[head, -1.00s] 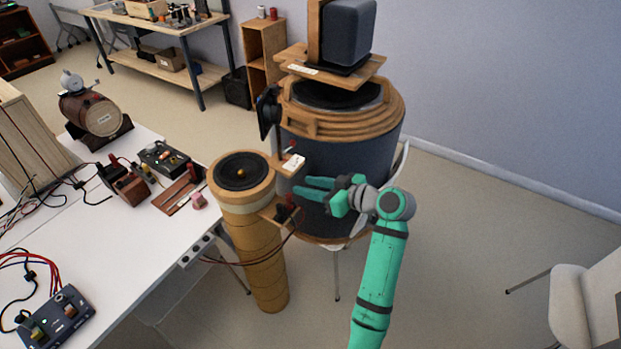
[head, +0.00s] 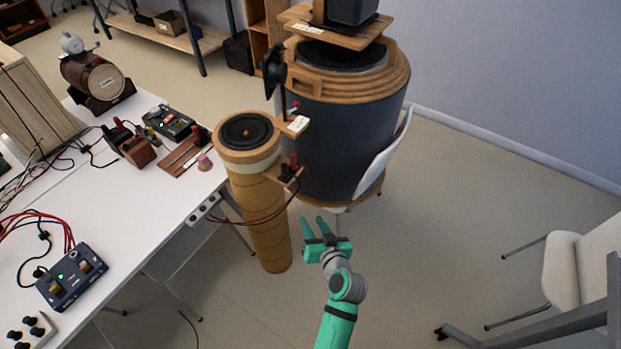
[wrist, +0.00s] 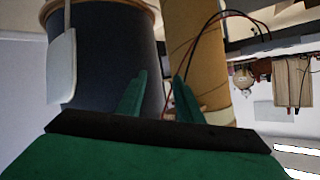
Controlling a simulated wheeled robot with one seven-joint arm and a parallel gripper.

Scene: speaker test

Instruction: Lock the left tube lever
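A tan cardboard tube (head: 262,222) stands upright with a black speaker cone (head: 248,132) on top. A wooden bracket on its right side carries a small red-and-black lever (head: 292,167). Another small red piece (head: 294,107) shows higher up, by a white-labelled wooden tab (head: 297,124). I cannot tell whether either lever is locked. My green gripper (head: 313,220) is open and empty, below and right of the bracket, apart from the tube. In the wrist view, its two fingers (wrist: 160,78) are spread, with the tube (wrist: 195,50) beyond them; no lever is clear there.
A large dark drum (head: 335,130) with a wooden rim stands right behind the tube, a white chair back (head: 385,155) against it. A white table (head: 130,205) with wired boxes is on the left. Red and black wires (head: 240,218) hang by the tube. Floor at right is open up to another chair (head: 580,265).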

